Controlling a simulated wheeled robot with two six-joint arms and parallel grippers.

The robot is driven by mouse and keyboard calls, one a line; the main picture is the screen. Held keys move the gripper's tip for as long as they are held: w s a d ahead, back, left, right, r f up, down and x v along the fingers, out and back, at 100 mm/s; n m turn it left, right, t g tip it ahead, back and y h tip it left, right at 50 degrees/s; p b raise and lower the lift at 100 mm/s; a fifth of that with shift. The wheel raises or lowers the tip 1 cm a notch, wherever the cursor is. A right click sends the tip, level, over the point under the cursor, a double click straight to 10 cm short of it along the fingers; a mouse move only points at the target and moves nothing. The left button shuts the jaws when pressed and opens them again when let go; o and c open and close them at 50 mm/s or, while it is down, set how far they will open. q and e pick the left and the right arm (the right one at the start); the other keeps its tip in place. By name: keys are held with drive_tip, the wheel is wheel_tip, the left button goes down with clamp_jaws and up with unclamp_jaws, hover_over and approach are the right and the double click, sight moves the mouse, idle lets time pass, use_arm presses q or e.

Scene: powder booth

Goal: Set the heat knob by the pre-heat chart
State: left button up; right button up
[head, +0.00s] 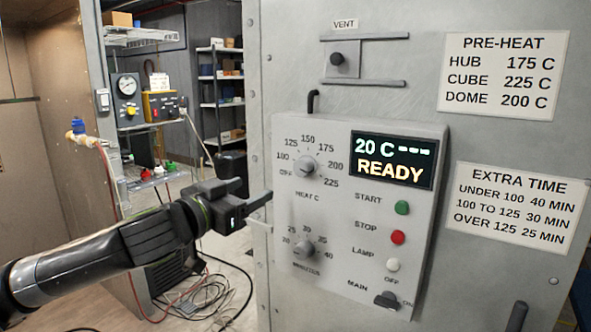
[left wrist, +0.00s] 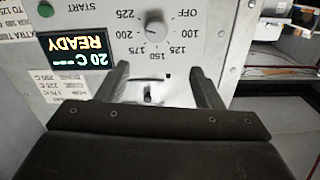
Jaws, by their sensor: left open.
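The heat knob (head: 306,167) is a round grey dial on the control box, with marks from OFF and 100 to 225. Its pointer is too small to read surely. It also shows upside down in the left wrist view (left wrist: 156,31), beyond my fingertips. The pre-heat chart (head: 503,75) reads HUB 175 C, CUBE 225 C, DOME 200 C. The display (head: 391,160) reads 20 C, dashes and READY. My left gripper (head: 258,178) is open and empty, left of the box and apart from the knob. My right gripper is not in view.
Below the heat knob is a minutes knob (head: 304,247). Start (head: 402,207), stop (head: 398,237) and lamp (head: 393,265) buttons and a main switch (head: 388,300) are to the right. A vent slide (head: 337,59) is above. An extra time chart (head: 515,212) hangs at right.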

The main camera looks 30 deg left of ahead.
use_arm(q)
drive_tip(key=w, duration=0.1)
drive_tip(key=p, duration=0.5)
approach(300, 169)
drive_tip(key=w, duration=0.7)
drive_tip(key=shift+d+r, duration=0.15)
drive_tip(key=shift+d, duration=0.15)
drive_tip(key=shift+w+d+p, duration=0.1)
drive_tip(key=shift+w+p, duration=0.2)
drive_tip(key=shift+w, duration=0.35)
drive_tip(key=c, duration=1)
